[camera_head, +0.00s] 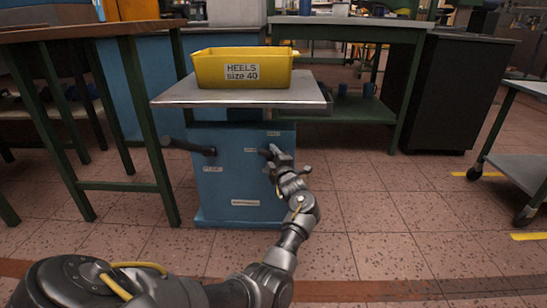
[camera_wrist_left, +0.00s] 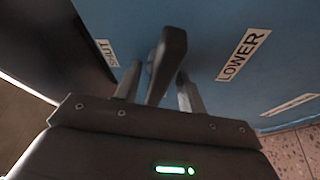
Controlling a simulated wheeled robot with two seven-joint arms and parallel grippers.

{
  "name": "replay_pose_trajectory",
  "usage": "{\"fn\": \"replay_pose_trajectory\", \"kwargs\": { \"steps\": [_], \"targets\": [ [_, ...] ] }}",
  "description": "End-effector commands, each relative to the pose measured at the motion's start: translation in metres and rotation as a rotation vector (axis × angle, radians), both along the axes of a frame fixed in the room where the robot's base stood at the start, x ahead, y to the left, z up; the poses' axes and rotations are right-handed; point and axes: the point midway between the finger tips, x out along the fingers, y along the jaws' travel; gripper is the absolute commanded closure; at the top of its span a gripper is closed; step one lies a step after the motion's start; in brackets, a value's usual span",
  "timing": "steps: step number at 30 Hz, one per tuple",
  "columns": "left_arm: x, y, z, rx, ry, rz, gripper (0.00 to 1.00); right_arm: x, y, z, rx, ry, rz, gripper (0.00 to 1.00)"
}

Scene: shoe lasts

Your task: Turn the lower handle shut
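The lower handle is a dark lever on the front of a blue cabinet (camera_head: 238,175). In the left wrist view the lower handle (camera_wrist_left: 168,60) stands between my left gripper's fingers (camera_wrist_left: 160,80), beside a LOWER label (camera_wrist_left: 244,54) and a SHUT label (camera_wrist_left: 107,52). A gap shows between lever and fingers near their base, so the gripper looks open around it; contact at the tips is unclear. In the head view my left gripper (camera_head: 275,155) is at the cabinet's upper right and hides most of this handle. My right gripper is not in view.
A second dark lever (camera_head: 190,147) sticks out at the cabinet's left. A metal top (camera_head: 180,93) above carries a yellow HEELS bin (camera_head: 215,72). A green-legged table (camera_head: 150,130) stands close on the left. Open tiled floor (camera_head: 400,215) lies to the right.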

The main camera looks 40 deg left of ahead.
Motion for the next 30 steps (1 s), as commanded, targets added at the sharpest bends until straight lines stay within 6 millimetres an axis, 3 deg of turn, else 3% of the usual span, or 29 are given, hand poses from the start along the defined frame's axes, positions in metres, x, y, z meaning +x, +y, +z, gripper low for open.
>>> {"fn": "replay_pose_trajectory", "kwargs": {
  "steps": [8,18,30],
  "targets": [
    [0.0016,0.0,0.0006,0.0,0.0,-0.002,0.6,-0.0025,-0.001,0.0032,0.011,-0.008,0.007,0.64],
    [0.0003,0.0017,0.0006,0.0,0.0,0.0,1.0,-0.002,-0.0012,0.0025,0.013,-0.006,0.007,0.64],
    [0.0,0.0022,0.0024,0.059,0.044,0.001,1.0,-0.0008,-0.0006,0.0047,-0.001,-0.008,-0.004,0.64]
  ]
}}
